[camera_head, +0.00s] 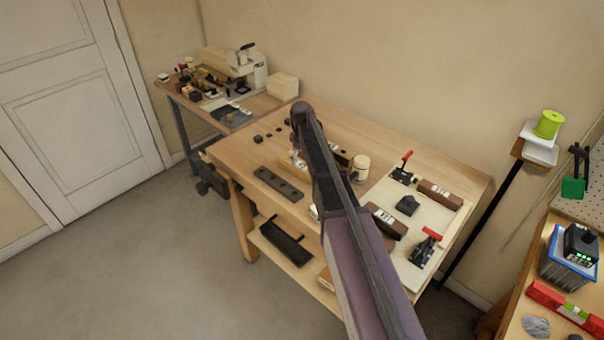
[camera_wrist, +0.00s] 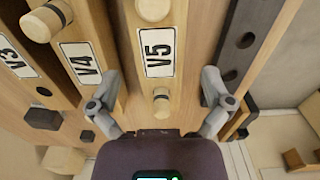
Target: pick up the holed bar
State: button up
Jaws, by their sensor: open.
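The holed bar (camera_head: 278,184) is a long dark bar with several round holes. It lies flat on the wooden bench, left of my arm in the head view. A dark bar with holes, apparently the same one, shows at the upper right of the wrist view (camera_wrist: 243,45). My gripper (camera_wrist: 160,90) is open, its two grey fingers wide apart, with a wooden piece labelled V5 (camera_wrist: 158,52) between or below them. The dark bar is to the right of the right finger, outside the jaws. In the head view my arm hides much of the gripper.
Wooden pieces labelled V4 (camera_wrist: 80,62) and V3 (camera_wrist: 17,55) stand left of the jaws. The bench (camera_head: 235,150) also bears a pale board (camera_head: 430,212) with red-handled clamps. A black tray (camera_head: 285,242) lies on the lower shelf.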

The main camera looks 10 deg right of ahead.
aim_at(303, 165)
jog(key=shift+f, duration=0.1)
dwell(0.3)
jog(key=shift+s+d+f+b, duration=0.1)
jog(key=shift+f+b, duration=2.4)
jog(key=shift+b, duration=0.1)
jog(key=c, duration=1.3)
